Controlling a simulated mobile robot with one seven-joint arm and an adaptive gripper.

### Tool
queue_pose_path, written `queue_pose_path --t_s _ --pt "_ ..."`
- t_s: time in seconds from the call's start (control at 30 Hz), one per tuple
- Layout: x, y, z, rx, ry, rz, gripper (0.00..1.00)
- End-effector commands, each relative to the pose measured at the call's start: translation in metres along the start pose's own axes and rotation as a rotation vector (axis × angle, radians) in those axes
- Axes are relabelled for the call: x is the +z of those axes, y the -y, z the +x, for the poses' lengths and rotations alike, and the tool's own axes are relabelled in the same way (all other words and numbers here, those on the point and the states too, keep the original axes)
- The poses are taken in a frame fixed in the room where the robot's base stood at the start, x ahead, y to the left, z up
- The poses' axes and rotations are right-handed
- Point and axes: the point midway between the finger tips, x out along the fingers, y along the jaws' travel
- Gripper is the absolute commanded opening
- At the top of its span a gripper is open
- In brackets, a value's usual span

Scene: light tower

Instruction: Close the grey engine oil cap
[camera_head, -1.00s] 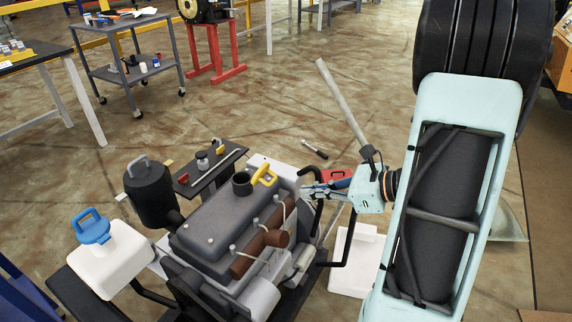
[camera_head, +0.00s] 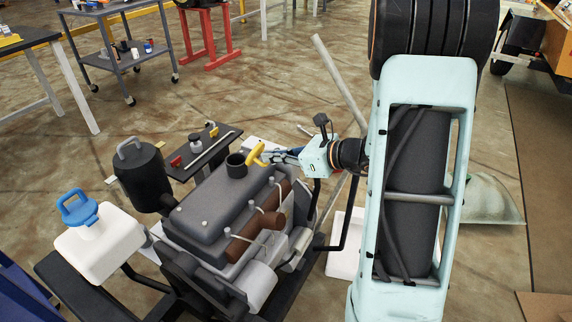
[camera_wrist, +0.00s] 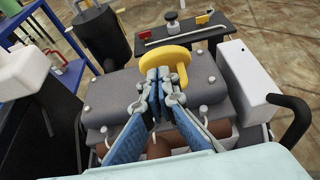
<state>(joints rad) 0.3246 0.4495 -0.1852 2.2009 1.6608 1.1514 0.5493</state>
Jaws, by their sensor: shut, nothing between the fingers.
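A grey engine (camera_head: 215,215) stands at centre in the head view. A dark round filler neck (camera_head: 236,166) rises open from its top. A yellow cap with a handle (camera_head: 257,152) stands tilted up beside the neck, not over it. In the wrist view the yellow cap (camera_wrist: 178,57) faces me and the neck is not visible behind it. My gripper (camera_head: 270,156) is at the cap's right side in the head view. In the wrist view my gripper (camera_wrist: 160,76) has its fingers together in front of the cap's lower part, holding nothing. I cannot tell whether they touch it.
A white tank with a blue cap (camera_head: 98,240) and a black canister (camera_head: 142,175) stand left of the engine. A dark shelf with a small black cap and a rod (camera_head: 205,150) is behind. A white box (camera_wrist: 250,85) stands close right in the wrist view. Open floor lies beyond.

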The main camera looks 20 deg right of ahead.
Motion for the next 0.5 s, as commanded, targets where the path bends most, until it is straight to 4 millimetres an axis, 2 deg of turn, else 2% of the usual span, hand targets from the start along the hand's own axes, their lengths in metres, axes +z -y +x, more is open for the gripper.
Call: queue_pose_path --t_s 0.5 --pt "0.0062 -0.0002 0.0053 0.000 -0.001 0.001 0.00"
